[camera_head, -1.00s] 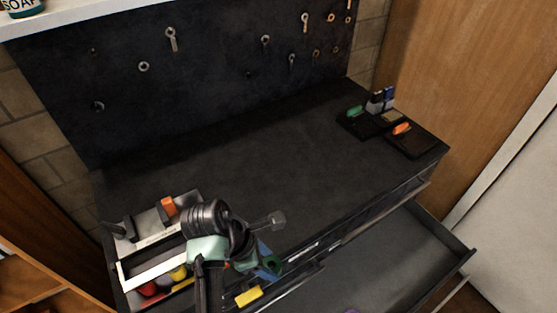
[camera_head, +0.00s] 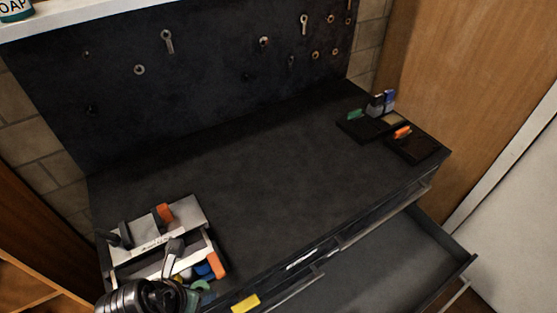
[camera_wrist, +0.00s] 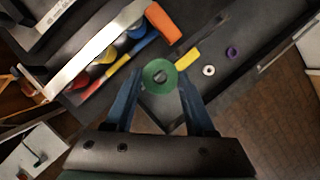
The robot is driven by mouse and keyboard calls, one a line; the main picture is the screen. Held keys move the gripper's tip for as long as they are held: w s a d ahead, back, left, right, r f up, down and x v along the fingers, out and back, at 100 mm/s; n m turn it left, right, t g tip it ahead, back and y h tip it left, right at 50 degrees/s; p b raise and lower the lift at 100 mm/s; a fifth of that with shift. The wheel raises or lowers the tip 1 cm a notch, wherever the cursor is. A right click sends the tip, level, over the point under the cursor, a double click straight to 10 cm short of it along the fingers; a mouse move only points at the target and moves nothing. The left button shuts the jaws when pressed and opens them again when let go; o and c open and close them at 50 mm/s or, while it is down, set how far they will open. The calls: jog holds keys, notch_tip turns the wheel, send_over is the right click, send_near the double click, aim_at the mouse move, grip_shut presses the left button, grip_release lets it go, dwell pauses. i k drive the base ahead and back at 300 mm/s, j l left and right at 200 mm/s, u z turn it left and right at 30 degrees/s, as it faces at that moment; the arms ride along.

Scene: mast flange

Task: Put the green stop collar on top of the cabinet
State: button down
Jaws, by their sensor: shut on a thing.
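The dark cabinet top (camera_head: 235,180) spreads across the middle of the head view, with a wide bare area. In the head view my arm is at the lower left, and the fingers and collar cannot be made out clearly there.
A grey organizer (camera_head: 190,212) with coloured items stands at the cabinet top's left, with an orange block (camera_head: 216,264) at its corner. Small dark trays (camera_head: 412,149) sit at the far right. An open drawer (camera_head: 400,255) juts out in front. A yellow block (camera_head: 245,302) lies near the front edge.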

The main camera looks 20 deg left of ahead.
aim_at(266, 176)
jog(key=i, duration=1.4)
